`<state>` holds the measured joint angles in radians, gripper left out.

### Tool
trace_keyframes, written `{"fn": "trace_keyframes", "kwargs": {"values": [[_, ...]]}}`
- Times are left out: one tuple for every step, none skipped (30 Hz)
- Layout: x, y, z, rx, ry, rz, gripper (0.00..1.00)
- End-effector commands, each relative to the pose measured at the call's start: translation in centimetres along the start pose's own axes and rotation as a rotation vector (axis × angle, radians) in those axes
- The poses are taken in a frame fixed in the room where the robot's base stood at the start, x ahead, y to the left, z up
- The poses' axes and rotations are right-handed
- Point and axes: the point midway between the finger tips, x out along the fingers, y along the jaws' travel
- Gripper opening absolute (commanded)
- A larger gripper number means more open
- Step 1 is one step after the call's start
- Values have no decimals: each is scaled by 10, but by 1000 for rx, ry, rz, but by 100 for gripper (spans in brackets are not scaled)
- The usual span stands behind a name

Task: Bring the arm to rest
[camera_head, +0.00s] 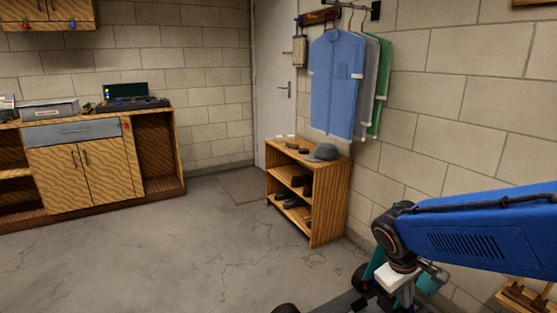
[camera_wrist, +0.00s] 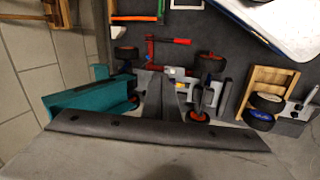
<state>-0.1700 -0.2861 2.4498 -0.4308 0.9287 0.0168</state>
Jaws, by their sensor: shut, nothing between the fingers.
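My blue arm (camera_head: 470,235) reaches in from the right edge in the head view, bent down at a dark joint over a dark surface. Its lower end is partly cut off there. In the wrist view my gripper (camera_wrist: 170,80) has its grey fingers shut, with nothing seen held between them. The fingers show in front of a car-like assembly with dark, red-hubbed wheels (camera_wrist: 126,53) and red and white parts. I cannot tell whether they touch it. A wide grey part crosses the lower wrist view and hides what lies beneath.
A teal box (camera_wrist: 92,92) is left of the fingers. A wooden tray (camera_wrist: 268,92) with dark round parts lies right. A wooden shelf (camera_head: 335,205) with a cap stands by the wall, below hanging shirts (camera_head: 335,85). A wooden workbench (camera_head: 85,170) is left. Open floor (camera_head: 190,245) lies between.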

Motion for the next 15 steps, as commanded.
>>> {"fn": "trace_keyframes", "kwargs": {"values": [[-8,0,8,35,21,-13,0],[-12,-1,13,55,31,-23,0],[-17,-2,18,81,45,-35,0],[-21,-3,23,101,57,-45,0],[-24,-4,27,119,67,-54,0],[-29,-6,33,145,82,-67,0],[-33,-7,37,164,94,-77,0],[-37,-8,41,182,105,-87,0],[-42,-10,46,207,121,-100,0],[-45,-12,51,224,133,-109,0],[-49,-13,55,243,144,-119,0],[-53,-16,60,266,160,-132,0],[-57,-18,64,283,173,-142,0],[-60,-20,68,300,185,-152,0],[-64,-22,72,323,202,-165,0]]}}
